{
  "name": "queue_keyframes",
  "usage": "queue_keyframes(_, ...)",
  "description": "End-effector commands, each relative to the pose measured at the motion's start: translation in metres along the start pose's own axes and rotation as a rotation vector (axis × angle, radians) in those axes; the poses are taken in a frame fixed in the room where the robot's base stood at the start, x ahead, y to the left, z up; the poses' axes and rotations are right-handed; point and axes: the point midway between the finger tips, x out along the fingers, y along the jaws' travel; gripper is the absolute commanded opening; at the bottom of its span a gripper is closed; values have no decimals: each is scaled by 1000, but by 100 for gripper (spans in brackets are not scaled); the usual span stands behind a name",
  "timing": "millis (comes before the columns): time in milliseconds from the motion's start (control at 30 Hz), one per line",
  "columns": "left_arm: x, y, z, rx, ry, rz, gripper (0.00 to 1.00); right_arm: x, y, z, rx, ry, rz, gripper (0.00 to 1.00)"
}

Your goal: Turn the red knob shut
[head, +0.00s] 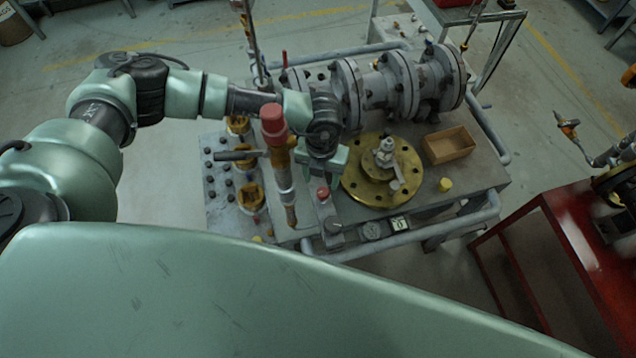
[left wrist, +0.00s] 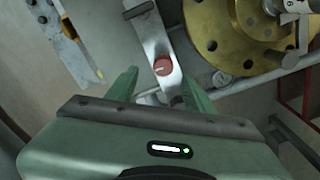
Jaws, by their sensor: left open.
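The small red knob (head: 323,192) sits on top of a grey metal valve body (head: 329,218) on the workbench. In the left wrist view the knob (left wrist: 162,67) is round with a pale mark on its face, near the picture's middle. My left gripper (head: 322,172) points down at the bench close to the knob. In the left wrist view its two green fingers (left wrist: 160,82) are apart, one on each side of the knob's line, and the knob shows just beyond their tips. I see no contact. My right gripper is not in view.
A red-capped upright pipe (head: 284,165) stands left of the gripper. A brass flange (head: 352,186) lies close on the right, with an open box (head: 449,145) and a yellow cap (head: 445,184) beyond. Large flanged pipework (head: 385,88) fills the bench's back. A rail (head: 400,232) edges the front.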

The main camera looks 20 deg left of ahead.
Motion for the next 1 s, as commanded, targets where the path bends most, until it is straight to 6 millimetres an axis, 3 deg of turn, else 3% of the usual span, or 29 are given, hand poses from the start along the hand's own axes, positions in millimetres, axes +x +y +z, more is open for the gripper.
queue_keyframes(400,58,0,0,4,0,2,52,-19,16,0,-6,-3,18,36)
queue_keyframes(733,64,-1,1,6,-3,0,52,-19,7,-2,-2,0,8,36)
queue_keyframes(767,64,-1,1,6,-3,0,50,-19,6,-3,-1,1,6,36)
queue_keyframes(933,64,-1,1,6,-2,0,2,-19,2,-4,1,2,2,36)
queue_keyframes(1000,64,-1,1,6,-3,0,0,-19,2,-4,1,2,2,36)
